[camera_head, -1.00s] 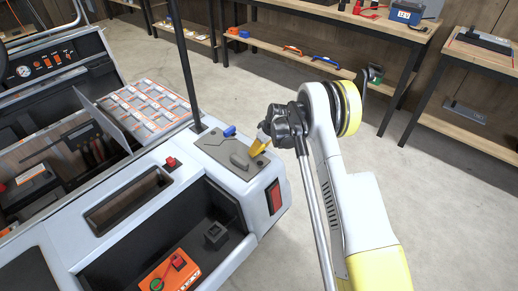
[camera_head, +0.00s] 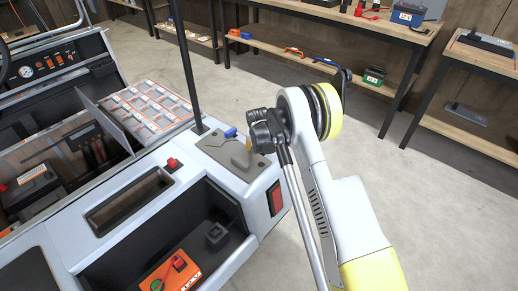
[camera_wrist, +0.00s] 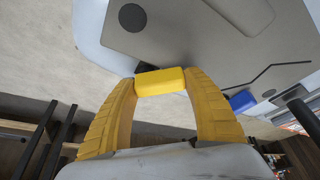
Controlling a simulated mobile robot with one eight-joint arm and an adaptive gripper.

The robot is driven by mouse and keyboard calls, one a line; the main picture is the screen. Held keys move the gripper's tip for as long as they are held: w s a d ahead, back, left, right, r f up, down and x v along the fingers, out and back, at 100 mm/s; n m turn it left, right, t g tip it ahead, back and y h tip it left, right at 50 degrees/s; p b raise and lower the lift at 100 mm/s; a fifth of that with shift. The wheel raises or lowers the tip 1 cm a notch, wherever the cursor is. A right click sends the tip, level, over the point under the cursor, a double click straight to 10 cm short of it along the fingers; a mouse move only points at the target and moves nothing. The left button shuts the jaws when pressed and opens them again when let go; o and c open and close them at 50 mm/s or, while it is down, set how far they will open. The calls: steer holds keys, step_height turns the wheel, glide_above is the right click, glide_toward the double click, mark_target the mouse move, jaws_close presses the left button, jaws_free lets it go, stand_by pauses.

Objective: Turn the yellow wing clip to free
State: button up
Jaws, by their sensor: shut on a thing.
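The yellow wing clip (camera_wrist: 160,81) is between the two yellow fingers of my gripper (camera_wrist: 161,88) in the wrist view. My gripper is shut on it, with a fingertip at each end of the clip. The clip lies at the edge of a grey plate (camera_wrist: 190,38). In the head view, my gripper (camera_head: 250,146) is over the right end of the grey plate on the cart corner, and my wrist mostly hides the clip there. A blue clip (camera_head: 231,133) sits on the plate's far edge and also shows in the wrist view (camera_wrist: 242,101).
A dark upright post (camera_head: 186,65) stands left of the plate. A red button (camera_head: 173,163) and an open bay with an orange box (camera_head: 177,271) are nearer on the cart. Workbenches (camera_head: 340,20) stand behind; the floor to the right is clear.

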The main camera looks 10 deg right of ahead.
steer(key=m, duration=0.1)
steer(key=m+h, duration=0.1)
steer(key=m, duration=0.2)
steer(key=shift+w+d+m+g+h, duration=0.1)
steer(key=shift+w+m+g+h, duration=0.2)
steer(key=shift+g, duration=0.1)
steer(key=shift+w+d+m+g+h, duration=0.1)
steer(key=shift+m+g+h, duration=0.15)
steer(key=shift+m, duration=0.55)
steer(key=shift+w+d+m+g+h, duration=0.15)
steer(key=shift+m+g, duration=0.1)
steer(key=shift+m, duration=0.55)
steer(key=shift+s, duration=0.1)
steer(key=o, duration=1.2)
steer(key=v, duration=1.2)
